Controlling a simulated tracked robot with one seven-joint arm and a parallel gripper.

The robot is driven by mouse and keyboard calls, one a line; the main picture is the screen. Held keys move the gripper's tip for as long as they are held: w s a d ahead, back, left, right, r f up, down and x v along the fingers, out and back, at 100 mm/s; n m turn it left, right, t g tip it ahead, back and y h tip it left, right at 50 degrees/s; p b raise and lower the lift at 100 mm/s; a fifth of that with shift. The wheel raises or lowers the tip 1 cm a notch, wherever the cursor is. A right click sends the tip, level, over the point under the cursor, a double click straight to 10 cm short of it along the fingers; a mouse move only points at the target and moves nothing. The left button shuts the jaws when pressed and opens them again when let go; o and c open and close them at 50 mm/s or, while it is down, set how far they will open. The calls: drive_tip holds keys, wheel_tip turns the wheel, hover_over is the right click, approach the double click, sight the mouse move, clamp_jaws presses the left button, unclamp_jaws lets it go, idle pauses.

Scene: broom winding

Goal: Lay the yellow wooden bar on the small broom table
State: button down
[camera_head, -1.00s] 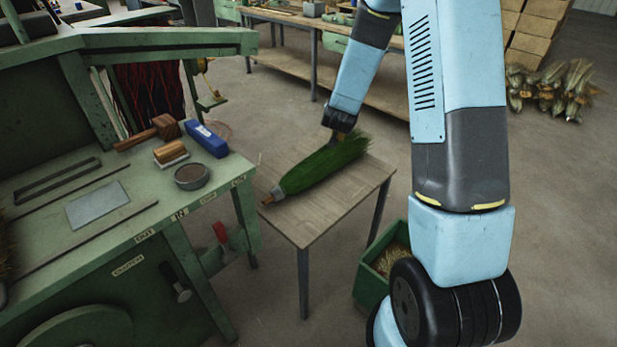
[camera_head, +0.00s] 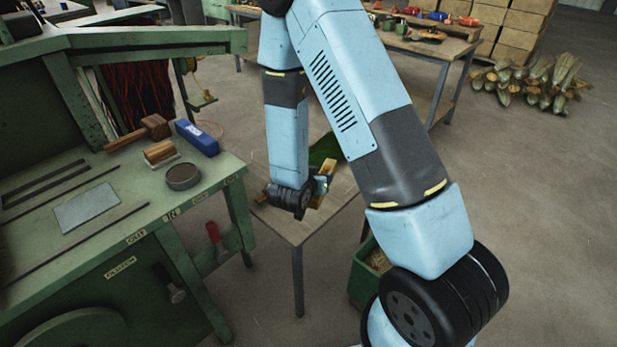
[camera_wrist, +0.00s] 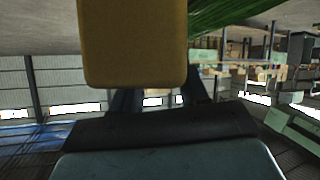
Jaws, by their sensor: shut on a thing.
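The yellow wooden bar (camera_head: 328,169) is in my gripper (camera_head: 322,185), which is shut on it over the small broom table (camera_head: 284,223). The bar also fills the upper middle of the wrist view (camera_wrist: 135,45), with the dark fingers below it. I cannot tell whether the bar touches the tabletop. A green broom (camera_head: 325,148) lies on the table behind my gripper, mostly hidden by my arm. Its green bristles also show in the wrist view (camera_wrist: 228,20).
A green machine bench (camera_head: 110,235) stands left of the table, with a blue box (camera_head: 197,138), a round tin (camera_head: 183,176) and a mallet (camera_head: 152,127) on it. A green bin (camera_head: 362,286) stands beside the table on the right. The table's front left part is bare.

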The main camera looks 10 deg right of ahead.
sight(327, 170)
drive_tip(key=x, duration=0.9)
drive_tip(key=shift+w+a+r, duration=0.2)
drive_tip(key=shift+w+r, duration=0.1)
drive_tip(key=shift+r, duration=0.05)
drive_tip(key=w+f, duration=0.1)
drive_tip(key=w+d+f, duration=0.1)
drive_tip(key=f, duration=0.1)
drive_tip(key=w+d+f, duration=0.1)
drive_tip(key=w+f, duration=0.1)
drive_tip(key=shift+w+d+f, duration=0.15)
drive_tip(key=shift+f, duration=0.1)
drive_tip(key=shift+w+d+f, duration=0.1)
drive_tip(key=shift+f, duration=0.85)
drive_tip(key=shift+w+f, duration=0.1)
drive_tip(key=shift+f, duration=0.8)
drive_tip(key=c, duration=0.6)
unclamp_jaws()
drive_tip(key=shift+o, duration=0.2)
